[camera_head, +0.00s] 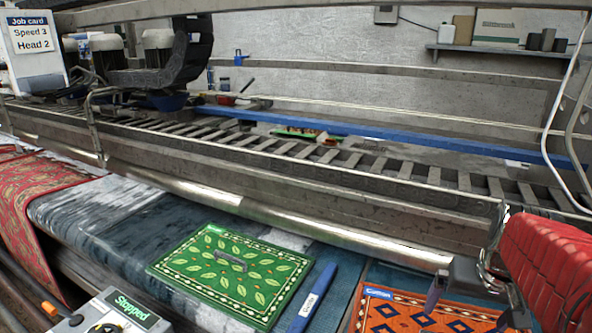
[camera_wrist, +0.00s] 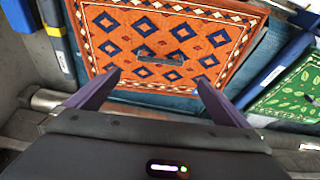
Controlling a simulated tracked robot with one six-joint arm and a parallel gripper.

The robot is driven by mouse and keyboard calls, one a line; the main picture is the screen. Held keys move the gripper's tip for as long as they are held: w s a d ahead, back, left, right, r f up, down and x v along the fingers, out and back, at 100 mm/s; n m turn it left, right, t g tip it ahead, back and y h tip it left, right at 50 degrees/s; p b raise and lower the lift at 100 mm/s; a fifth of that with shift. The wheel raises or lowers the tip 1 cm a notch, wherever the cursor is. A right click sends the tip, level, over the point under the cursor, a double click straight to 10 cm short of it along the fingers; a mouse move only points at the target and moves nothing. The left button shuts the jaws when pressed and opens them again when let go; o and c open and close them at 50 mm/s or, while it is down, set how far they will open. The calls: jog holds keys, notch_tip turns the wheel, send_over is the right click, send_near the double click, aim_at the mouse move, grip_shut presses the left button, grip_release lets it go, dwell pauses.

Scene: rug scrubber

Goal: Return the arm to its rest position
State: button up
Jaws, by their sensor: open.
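My gripper (camera_wrist: 159,78) is open, with its two dark purple fingers spread and nothing held between them. In the head view it (camera_head: 474,308) is at the lower right, below my red-covered arm, and hangs over an orange rug sample (camera_head: 382,315) with dark blue diamonds. In the wrist view the orange sample (camera_wrist: 195,22) lies beyond the fingertips. Its grey handle (camera_wrist: 160,60) shows between the fingers; how far the tips are from it I cannot tell.
A green leaf-patterned sample (camera_head: 222,284) lies left of the orange one, with a blue bar (camera_head: 314,298) between them. A metal frame with a slatted track (camera_head: 330,157) crosses behind.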

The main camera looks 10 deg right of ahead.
jog(key=s+a+n+t, duration=0.1)
jog(key=s+a+n, duration=0.1)
jog(key=a, duration=0.9)
jog(key=s+a+r+n+t+y, duration=0.1)
jog(key=s+a+n, duration=0.2)
jog(key=a, duration=0.8)
jog(key=shift+a+r+n+t+y, duration=0.15)
jog(key=shift+a+n+t+y, duration=0.15)
jog(key=shift+a, duration=0.05)
jog(key=shift+c, duration=0.5)
